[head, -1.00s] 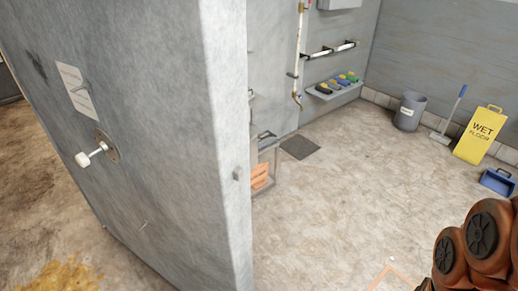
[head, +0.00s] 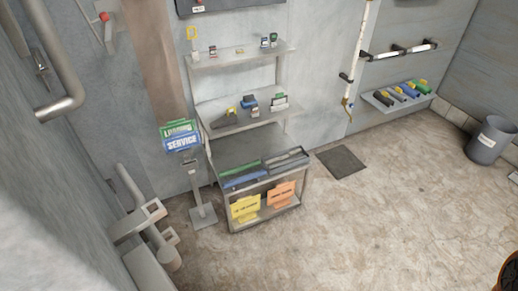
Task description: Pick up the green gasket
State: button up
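A long green strip (head: 240,171) lies on the lower deck of a grey shelf cart (head: 233,152) in the head view. It may be the green gasket, but it is too small to be sure. A blue strip (head: 245,180) lies in front of it and a grey one (head: 286,161) lies to its right. A green-ended tool (head: 421,86) sits on a wall shelf at the right. My gripper is not in view.
A sign stand (head: 203,213) with green and blue signs stands left of the cart. Pipes (head: 152,235) stand at the lower left. A grey bin (head: 488,141) is at the right. A dark mat (head: 341,161) lies right of the cart. The floor in front is open.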

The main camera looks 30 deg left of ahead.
aim_at(237, 169)
jog(key=i, duration=1.35)
jog(key=u, duration=3.05)
jog(key=i, duration=0.95)
jog(key=u, duration=2.25)
jog(key=k, duration=0.15)
jog(key=z, duration=0.1)
